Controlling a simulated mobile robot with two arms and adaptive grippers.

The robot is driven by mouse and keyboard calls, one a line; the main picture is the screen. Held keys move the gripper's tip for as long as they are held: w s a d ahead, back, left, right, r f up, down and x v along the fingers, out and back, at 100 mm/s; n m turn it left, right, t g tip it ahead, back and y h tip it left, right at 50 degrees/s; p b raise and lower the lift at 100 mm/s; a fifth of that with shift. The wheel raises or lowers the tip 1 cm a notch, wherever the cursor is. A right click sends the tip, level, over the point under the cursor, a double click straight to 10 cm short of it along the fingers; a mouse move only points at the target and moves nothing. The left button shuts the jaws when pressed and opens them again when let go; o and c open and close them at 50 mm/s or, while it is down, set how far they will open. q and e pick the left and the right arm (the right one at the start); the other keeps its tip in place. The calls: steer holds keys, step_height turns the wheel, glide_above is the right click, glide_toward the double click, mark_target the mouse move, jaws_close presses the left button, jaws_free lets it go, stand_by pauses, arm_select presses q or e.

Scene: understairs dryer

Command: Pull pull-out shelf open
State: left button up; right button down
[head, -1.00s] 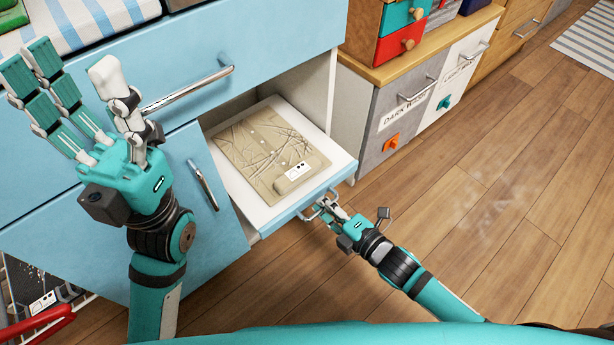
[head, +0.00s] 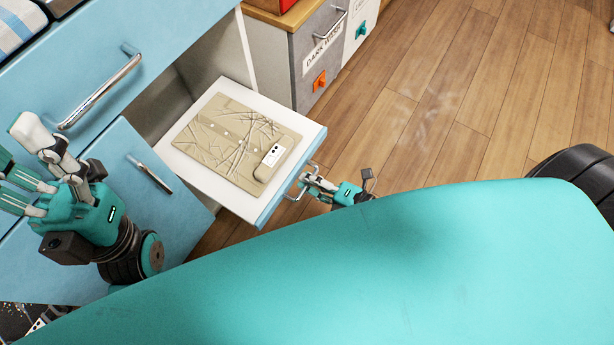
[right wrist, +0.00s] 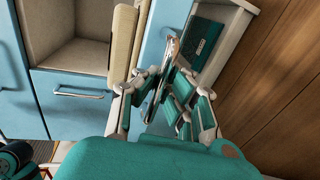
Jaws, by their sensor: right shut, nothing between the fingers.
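The pull-out shelf (head: 207,108) is a white board with a blue front (head: 293,176), standing well out of the blue cabinet. The front's silver handle (head: 293,188) shows beside my right gripper (head: 306,179); the handle is also in the right wrist view (right wrist: 171,45). My right gripper is shut at the handle with nothing between its fingers; exact finger contact is unclear. My left gripper (head: 35,165) is open and empty in front of the cabinet at the left, partly cut off.
A blue drawer with a long handle (head: 100,92) is above the shelf, and a blue door (head: 150,190) is beside it. A grey bin front marked DARK WASH (head: 318,60) stands beyond. The wooden floor (head: 450,100) at the right is clear.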

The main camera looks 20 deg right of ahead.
steer(key=c, duration=1.4)
jaws_free()
steer(key=shift+s, duration=0.1)
steer(key=v, duration=1.1)
steer(key=shift+s+d+r, duration=0.1)
steer(key=shift+s+d, duration=0.2)
